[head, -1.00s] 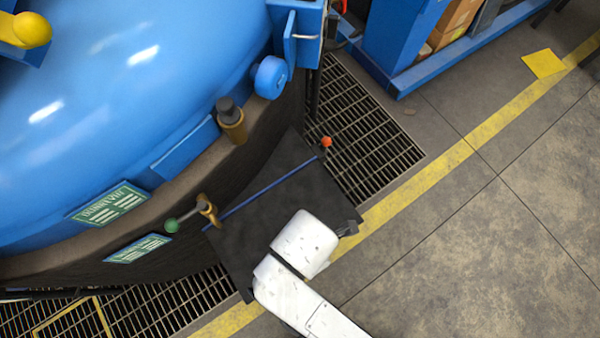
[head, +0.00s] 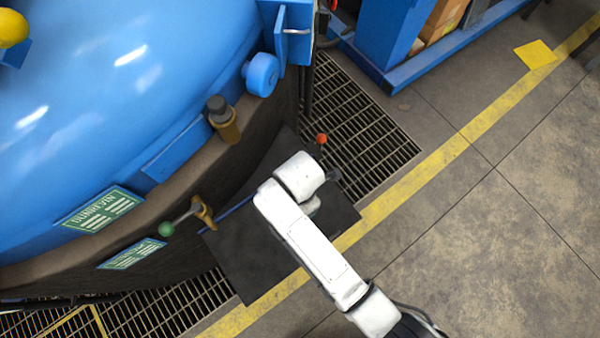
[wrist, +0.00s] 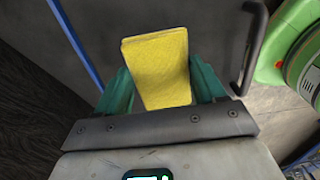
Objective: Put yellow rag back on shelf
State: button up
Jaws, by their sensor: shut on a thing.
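A yellow rag (wrist: 157,68), flat-faced and block-like, shows in the wrist view between the two green fingers of my gripper (wrist: 163,82). The gripper is shut on it, and the rag stands out past the fingertips. In the head view my gripper is mostly hidden under my white arm, over a dark panel (head: 250,258) beside the furnace; the rag cannot be seen there. A blue shelf-like unit (head: 395,40) with cardboard boxes (head: 440,22) stands at the top right of the head view. I cannot tell whether it is the task's shelf.
The big blue furnace (head: 110,100) fills the left, with a green-knobbed lever (head: 185,218) and an orange-knobbed lever (head: 321,140) near my arm. Floor grating (head: 365,125) runs alongside. A yellow square (head: 535,54) lies on the floor. Open floor (head: 480,250) is at right.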

jog(key=f, duration=0.3)
jog(key=shift+w+f, duration=0.2)
jog(key=shift+f, duration=0.05)
jog(key=o, duration=0.9)
jog(key=shift+o, duration=0.2)
notch_tip(320, 180, up, 12)
jog(key=p, duration=0.1)
jog(key=shift+d, duration=0.1)
jog(key=s+d+r+m, duration=0.1)
jog(key=s+d+m, duration=0.3)
jog(key=d+m, duration=0.4)
jog(key=s+d+r+m, duration=0.1)
jog(key=s+d+m, duration=0.4)
jog(key=d+m, duration=0.3)
jog(key=s+d+r+m+t, duration=0.1)
jog(key=s+d+m, duration=0.4)
jog(key=d+m, duration=0.4)
jog(key=shift+s+d, duration=0.25)
jog(key=shift+d, duration=0.25)
